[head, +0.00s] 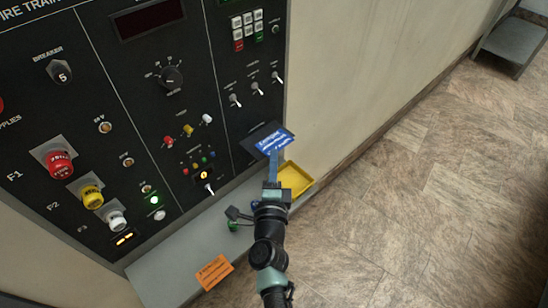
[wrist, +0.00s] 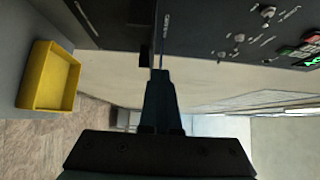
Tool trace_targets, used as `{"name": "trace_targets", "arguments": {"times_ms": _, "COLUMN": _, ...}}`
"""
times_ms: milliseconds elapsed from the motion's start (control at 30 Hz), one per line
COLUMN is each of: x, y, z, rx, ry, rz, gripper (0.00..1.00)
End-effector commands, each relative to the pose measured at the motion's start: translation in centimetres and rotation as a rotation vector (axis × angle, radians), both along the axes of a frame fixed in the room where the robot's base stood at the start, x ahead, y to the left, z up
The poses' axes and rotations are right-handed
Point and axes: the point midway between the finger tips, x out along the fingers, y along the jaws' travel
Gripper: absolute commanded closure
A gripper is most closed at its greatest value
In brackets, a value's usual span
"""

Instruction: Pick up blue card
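The blue card (head: 276,141) with white print shows in the head view at the tip of my gripper (head: 273,157), in front of the panel's lower right corner. In the wrist view the fingers of my gripper (wrist: 160,76) are closed together. A thin edge-on sheet, the blue card (wrist: 160,45), stands out from between the fingertips. A dark plate (head: 257,134) on the panel lies just behind the card; whether the card touches it I cannot tell.
The black control panel (head: 150,90) has switches and coloured knobs. Below it, a grey ledge (head: 180,255) holds a yellow tray (head: 297,178), an orange card (head: 214,272) and small dark and green items. The tiled floor (head: 430,190) at right is clear.

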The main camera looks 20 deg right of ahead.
Motion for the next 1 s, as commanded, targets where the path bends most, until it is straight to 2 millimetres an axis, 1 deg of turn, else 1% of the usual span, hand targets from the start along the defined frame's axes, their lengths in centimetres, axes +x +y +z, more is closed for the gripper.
{"name": "trace_targets", "arguments": {"times_ms": 33, "x": 0.0, "y": 0.0, "z": 1.3, "rx": 0.000, "ry": 0.000, "rz": 0.000, "gripper": 1.00}}
{"name": "trace_targets", "arguments": {"times_ms": 100, "x": 0.0, "y": 0.0, "z": 1.8, "rx": 0.000, "ry": 0.000, "rz": 0.000, "gripper": 1.00}}
{"name": "trace_targets", "arguments": {"times_ms": 267, "x": 0.0, "y": 0.0, "z": 1.4, "rx": 0.000, "ry": 0.000, "rz": 0.000, "gripper": 1.00}}
{"name": "trace_targets", "arguments": {"times_ms": 433, "x": -0.4, "y": 0.2, "z": 1.7, "rx": 0.000, "ry": 0.001, "rz": 0.000, "gripper": 1.00}}
{"name": "trace_targets", "arguments": {"times_ms": 1000, "x": -7.6, "y": 3.6, "z": 4.7, "rx": 0.000, "ry": 0.002, "rz": 0.001, "gripper": 1.00}}
